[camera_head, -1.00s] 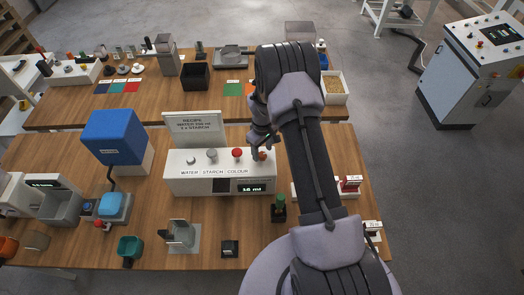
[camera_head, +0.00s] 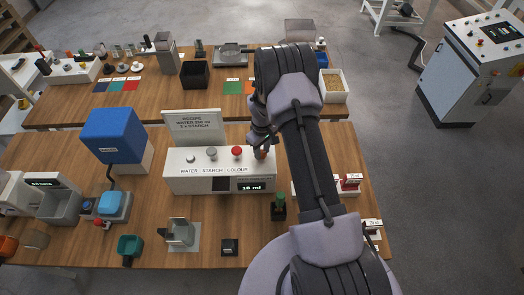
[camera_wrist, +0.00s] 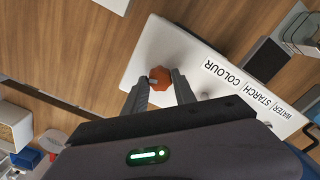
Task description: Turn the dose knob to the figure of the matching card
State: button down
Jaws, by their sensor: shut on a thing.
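The orange dose knob (camera_wrist: 160,77) sits on top of the white dosing box at its right end, and part of it also shows in the head view (camera_head: 261,155). My gripper (camera_wrist: 160,80) is shut on the knob, one finger on each side. The box (camera_head: 200,184) carries the words WATER, STARCH and COLOUR, and its display (camera_head: 251,187) reads 16 ml. The small cards at the red block (camera_head: 350,181) and at the lower right (camera_head: 372,224) have print too small to read. My arm hides part of the table between them.
A recipe board (camera_head: 194,125) stands behind the box. Coloured cards (camera_head: 232,89) lie on the rear table.

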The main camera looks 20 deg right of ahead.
jog(key=shift+f+m+b, duration=0.2)
jog(key=shift+m+b, duration=0.7)
jog(key=shift+b, duration=0.3)
jog(key=m+b, duration=0.2)
jog(key=shift+m+b, duration=0.3)
jog(key=shift+b, duration=0.1)
jog(key=m+b, duration=0.4)
jog(key=shift+r, duration=0.2)
jog(key=shift+r+m, duration=0.1)
jog(key=shift+m, duration=0.3)
jog(key=c, duration=1)
grip_release()
notch_tip(320, 180, up, 17)
jog(key=shift+r+p, duration=0.15)
jog(key=shift+p, duration=0.35)
